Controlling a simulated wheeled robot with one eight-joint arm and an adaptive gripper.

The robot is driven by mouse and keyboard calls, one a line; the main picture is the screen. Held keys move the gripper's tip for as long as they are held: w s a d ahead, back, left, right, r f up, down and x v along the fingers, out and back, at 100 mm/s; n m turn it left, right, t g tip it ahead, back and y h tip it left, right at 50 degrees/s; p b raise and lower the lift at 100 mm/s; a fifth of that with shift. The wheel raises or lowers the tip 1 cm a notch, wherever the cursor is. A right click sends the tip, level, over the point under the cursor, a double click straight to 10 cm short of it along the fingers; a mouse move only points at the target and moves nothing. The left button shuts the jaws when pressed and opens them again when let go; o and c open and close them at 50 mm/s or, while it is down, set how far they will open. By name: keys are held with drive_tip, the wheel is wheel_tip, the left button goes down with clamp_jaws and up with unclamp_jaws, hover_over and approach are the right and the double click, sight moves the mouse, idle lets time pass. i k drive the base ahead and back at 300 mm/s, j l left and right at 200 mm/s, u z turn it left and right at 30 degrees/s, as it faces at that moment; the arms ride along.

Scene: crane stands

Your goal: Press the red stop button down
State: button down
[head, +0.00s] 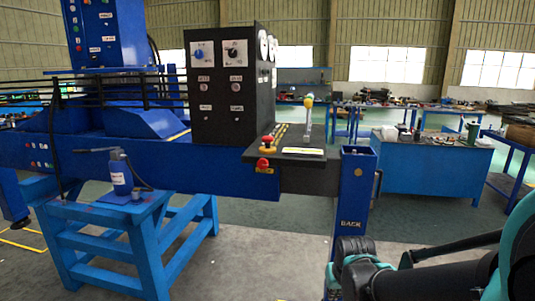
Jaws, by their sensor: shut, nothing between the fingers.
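A red mushroom button (268,140) on a yellow base stands on top of the dark console ledge (300,151) of the blue machine. A second red knob (262,163) with a yellow label sits on the ledge's front face, just below it. I cannot tell from this view which one is the stop button. My gripper (345,268) is low at the right, in front of the blue post, below and to the right of both red knobs and apart from them. It is shut and empty; its fingertips are hard to make out.
A lever with a yellow knob (308,101) rises from the ledge, right of the button. A black control panel (229,85) stands behind it. The blue post (355,190) marked "BACK" stands close to my gripper. A blue stand (145,225) holds a bottle-shaped jack (121,175).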

sight(266, 139)
drive_tip(key=i, duration=1)
